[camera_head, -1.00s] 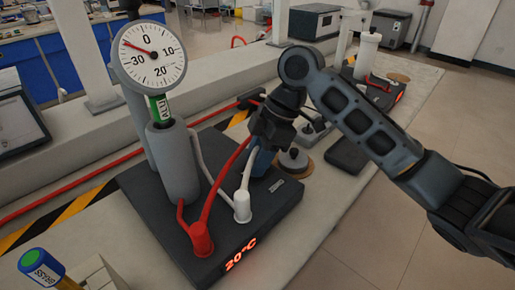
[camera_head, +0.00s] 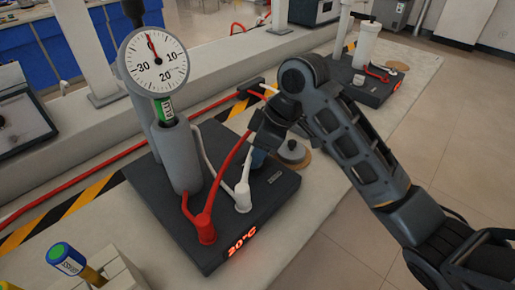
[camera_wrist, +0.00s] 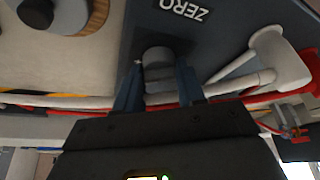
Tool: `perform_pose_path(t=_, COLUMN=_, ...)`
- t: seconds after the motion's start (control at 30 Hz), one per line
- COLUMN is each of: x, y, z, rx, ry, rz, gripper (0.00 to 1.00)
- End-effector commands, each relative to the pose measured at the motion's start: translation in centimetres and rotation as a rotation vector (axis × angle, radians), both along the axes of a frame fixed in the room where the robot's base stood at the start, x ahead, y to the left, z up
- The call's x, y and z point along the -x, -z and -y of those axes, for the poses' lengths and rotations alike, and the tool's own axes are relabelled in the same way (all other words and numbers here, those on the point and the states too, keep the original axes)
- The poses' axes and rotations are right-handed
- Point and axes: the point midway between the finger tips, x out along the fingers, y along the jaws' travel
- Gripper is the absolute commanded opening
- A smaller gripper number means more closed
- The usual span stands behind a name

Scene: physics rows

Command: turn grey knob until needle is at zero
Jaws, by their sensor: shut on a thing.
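The round white dial (camera_head: 157,62) stands at the upper left in the head view, with marks 0, 10, 20 and 30. Its red needle points up, close to the 0 and slightly to its left. The grey knob (camera_wrist: 157,57) shows in the wrist view on the dark base (camera_head: 262,197), beside a ZERO label (camera_wrist: 186,8). My gripper (camera_wrist: 158,88) is shut on the knob, with a blue finger on each side. In the head view the arm hides the knob.
A red hose (camera_head: 228,160) and a white hose (camera_head: 207,155) run close to my gripper. A grey cylinder (camera_head: 177,160) stands below the dial. A weight on a wooden disc (camera_head: 292,153) lies right of the base. A tube rack (camera_head: 112,270) is at the front left.

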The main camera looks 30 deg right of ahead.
Motion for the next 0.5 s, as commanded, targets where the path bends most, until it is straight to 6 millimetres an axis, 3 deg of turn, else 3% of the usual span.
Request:
perform_pose_path(t=0.3, x=0.03, y=0.03, z=0.06, rx=0.001, ry=0.002, rz=-0.002, gripper=0.08)
perform_pose_path(t=0.33, x=0.03, y=0.04, z=0.06, rx=0.001, ry=0.002, rz=-0.002, gripper=0.4)
perform_pose_path(t=0.5, x=0.01, y=0.03, z=0.04, rx=0.0, ry=0.001, rz=-0.001, gripper=0.56)
